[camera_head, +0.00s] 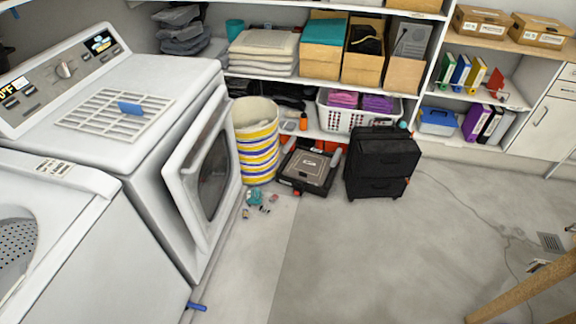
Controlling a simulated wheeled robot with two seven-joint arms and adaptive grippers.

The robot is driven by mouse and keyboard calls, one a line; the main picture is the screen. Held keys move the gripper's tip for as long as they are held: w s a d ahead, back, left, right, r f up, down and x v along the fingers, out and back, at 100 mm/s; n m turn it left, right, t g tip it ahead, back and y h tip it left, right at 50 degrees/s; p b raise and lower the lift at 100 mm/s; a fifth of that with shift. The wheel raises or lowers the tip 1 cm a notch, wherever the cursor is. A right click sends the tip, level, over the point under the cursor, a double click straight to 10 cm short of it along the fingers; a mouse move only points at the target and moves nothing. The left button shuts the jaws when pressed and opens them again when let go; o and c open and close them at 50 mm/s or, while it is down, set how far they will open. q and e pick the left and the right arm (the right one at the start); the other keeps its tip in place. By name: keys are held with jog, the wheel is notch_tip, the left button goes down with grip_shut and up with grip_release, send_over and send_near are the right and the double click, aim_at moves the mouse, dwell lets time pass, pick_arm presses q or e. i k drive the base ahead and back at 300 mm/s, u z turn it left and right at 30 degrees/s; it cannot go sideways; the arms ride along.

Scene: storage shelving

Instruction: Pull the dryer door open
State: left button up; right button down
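The white dryer (150,150) stands at the left, its control panel (65,70) along the back of its top. The dryer door (207,165) is on the side facing the room and has a dark window in a white frame. The door stands slightly ajar, with a dark gap along its near edge. Neither of my grippers is in view, so their state and place are hidden.
A washer (60,230) stands nearer, left of the dryer. A striped yellow basket (256,140) stands close beyond the door, with small items (255,198) on the floor beside it. The grey floor (380,260) is mostly clear.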

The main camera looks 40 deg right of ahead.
aim_at(200, 175)
jog(key=u, duration=0.15)
jog(key=i, duration=1.05)
jog(key=z, duration=0.7)
